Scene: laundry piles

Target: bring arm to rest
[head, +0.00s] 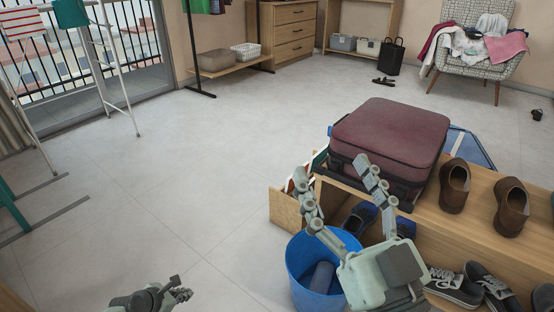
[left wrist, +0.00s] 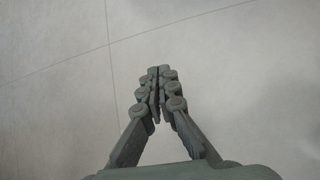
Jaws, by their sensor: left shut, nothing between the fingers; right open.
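My left gripper (head: 181,292) is low at the bottom of the head view, over bare floor. In the left wrist view its fingers (left wrist: 158,88) are together with nothing between them. My right gripper (head: 338,180) is open and empty, its two fingers spread and pointing up. It is in front of the wooden shoe bench and partly covers the blue bucket in the picture. I cannot tell whether it touches either.
A blue bucket (head: 299,258) with a dark blue roll in it stands by the bench (head: 470,233). A maroon suitcase (head: 390,135) and brown shoes (head: 511,207) are on the bench. A drying rack (head: 104,60) stands left. The middle floor (head: 180,170) is clear.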

